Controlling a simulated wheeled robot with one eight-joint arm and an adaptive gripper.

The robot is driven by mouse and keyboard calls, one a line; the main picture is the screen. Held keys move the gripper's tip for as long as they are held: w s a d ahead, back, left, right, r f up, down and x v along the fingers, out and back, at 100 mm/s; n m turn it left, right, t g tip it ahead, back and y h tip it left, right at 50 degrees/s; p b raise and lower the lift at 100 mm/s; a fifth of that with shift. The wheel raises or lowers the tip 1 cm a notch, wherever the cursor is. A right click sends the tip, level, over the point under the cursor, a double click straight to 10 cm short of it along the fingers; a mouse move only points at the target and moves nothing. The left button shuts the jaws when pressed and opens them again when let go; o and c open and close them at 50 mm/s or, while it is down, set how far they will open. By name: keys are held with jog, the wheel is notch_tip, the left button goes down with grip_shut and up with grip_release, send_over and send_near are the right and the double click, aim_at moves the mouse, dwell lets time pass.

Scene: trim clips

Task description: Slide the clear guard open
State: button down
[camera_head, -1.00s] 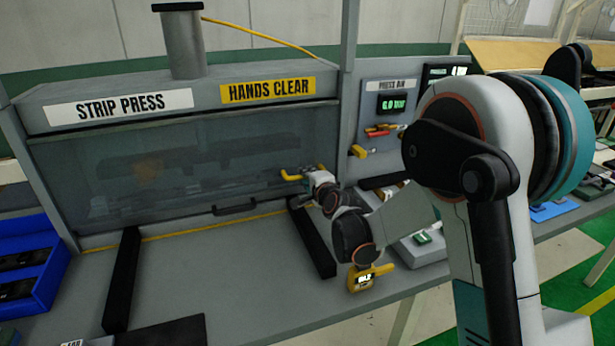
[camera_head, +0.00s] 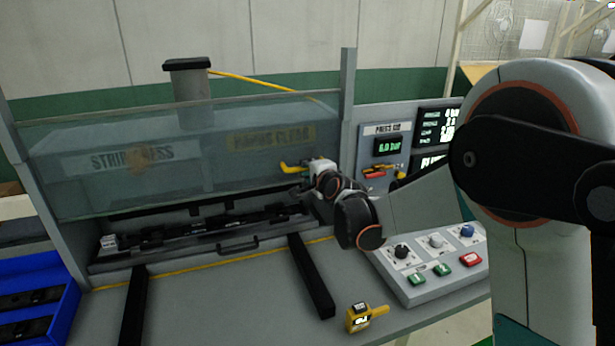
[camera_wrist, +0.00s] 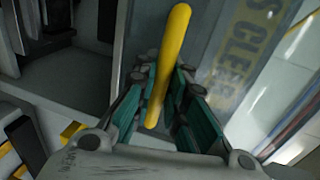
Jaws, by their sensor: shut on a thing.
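The clear guard (camera_head: 110,185) is a see-through panel across the front of the strip press. It is raised, covering the press signs, and its lower edge stands above the dark tooling (camera_head: 190,236). A yellow handle (camera_head: 289,168) sits at the guard's lower right. My gripper (camera_head: 300,172) is at this handle. In the wrist view the yellow handle (camera_wrist: 168,65) runs between the green-padded fingers of my gripper (camera_wrist: 158,108), which is shut on it. The fingers hide part of the handle.
A control box (camera_head: 430,262) with knobs and buttons stands right of the press. A small yellow device (camera_head: 360,317) lies near the bench's front edge. Two black rails (camera_head: 312,275) cross the bench. A blue bin (camera_head: 40,308) is at left.

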jog(key=shift+r, duration=0.8)
jog(key=c, duration=1.6)
grip_release()
jog(key=shift+s, duration=0.15)
jog(key=v, duration=1.2)
